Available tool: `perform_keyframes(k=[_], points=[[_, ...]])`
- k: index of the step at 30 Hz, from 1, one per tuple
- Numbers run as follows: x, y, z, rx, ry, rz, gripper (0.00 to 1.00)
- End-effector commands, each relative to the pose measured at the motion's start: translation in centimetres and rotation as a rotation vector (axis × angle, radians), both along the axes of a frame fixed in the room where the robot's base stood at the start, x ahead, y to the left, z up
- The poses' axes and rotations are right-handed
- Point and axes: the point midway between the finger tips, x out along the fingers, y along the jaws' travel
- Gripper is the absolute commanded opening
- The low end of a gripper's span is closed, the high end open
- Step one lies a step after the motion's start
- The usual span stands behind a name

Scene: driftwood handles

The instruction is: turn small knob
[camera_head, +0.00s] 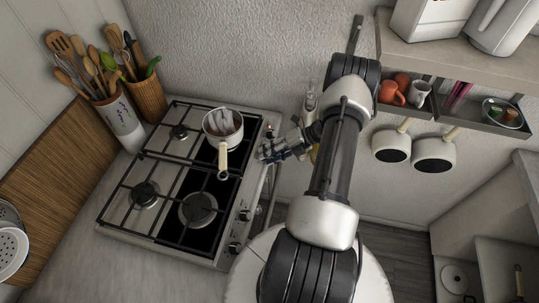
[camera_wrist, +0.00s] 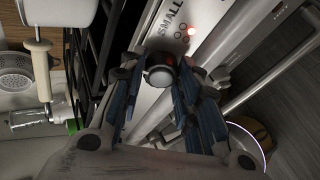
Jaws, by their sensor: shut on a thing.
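The small knob (camera_wrist: 159,72) is a round dark and silver knob on the stove's front panel, beside the printed word SMALL (camera_wrist: 172,14).
A saucepan (camera_head: 222,142) stands on the back right burner, its handle toward the front. Other knobs (camera_head: 245,214) lie further along the panel. An oven handle bar (camera_wrist: 250,88) runs close to my fingers. Utensil holders (camera_head: 118,112) stand at the back left.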

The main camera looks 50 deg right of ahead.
Motion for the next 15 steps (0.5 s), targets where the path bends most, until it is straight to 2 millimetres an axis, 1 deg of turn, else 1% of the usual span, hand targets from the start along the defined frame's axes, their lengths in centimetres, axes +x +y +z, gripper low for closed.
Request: perform_keyframes(k=[6,15], points=[[-0.04,-0.07,-0.11,0.036,0.02,-0.026,0.07],[-0.05,-0.06,-0.08,0.045,0.025,-0.032,0.07]])
